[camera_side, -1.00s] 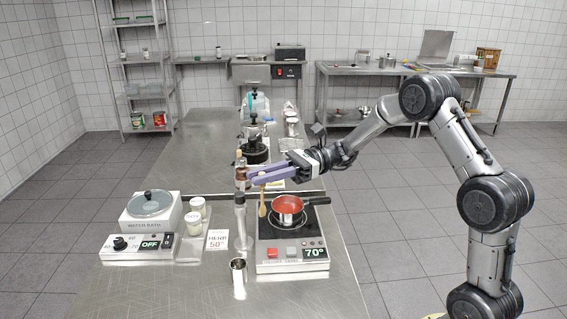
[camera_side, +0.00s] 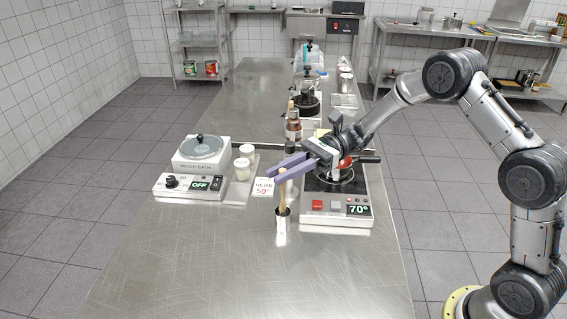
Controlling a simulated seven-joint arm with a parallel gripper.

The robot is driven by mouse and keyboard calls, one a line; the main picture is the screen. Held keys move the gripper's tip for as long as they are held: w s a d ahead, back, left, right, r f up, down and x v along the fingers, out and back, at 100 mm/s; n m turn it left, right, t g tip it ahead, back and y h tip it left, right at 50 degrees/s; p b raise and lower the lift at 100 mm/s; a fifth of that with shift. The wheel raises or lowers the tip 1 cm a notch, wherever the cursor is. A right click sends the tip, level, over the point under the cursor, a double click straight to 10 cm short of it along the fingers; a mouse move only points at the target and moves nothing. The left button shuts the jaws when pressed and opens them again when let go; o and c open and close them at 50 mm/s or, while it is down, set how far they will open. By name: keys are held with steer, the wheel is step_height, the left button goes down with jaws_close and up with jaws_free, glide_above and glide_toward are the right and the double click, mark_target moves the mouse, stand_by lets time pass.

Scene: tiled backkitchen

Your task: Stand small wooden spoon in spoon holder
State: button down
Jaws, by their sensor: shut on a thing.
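The small wooden spoon (camera_side: 283,198) is held upright in the purple fingers of my gripper (camera_side: 276,174). The fingers are shut on it near its upper end. The spoon holder (camera_side: 282,226), a small metal cup, stands on the steel table directly below. The spoon's lower end meets the cup's mouth in the picture. I cannot tell whether it is inside the cup or just above it.
A water bath (camera_side: 202,152), white jars and a small sign (camera_side: 263,187) are to the left. A brown bottle (camera_side: 293,125) stands behind. The table front is clear.

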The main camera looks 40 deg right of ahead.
mark_target(284, 184)
steer(key=shift+f, duration=1.5)
steer(key=shift+c, duration=1.4)
jaws_free()
steer(key=shift+r, duration=3)
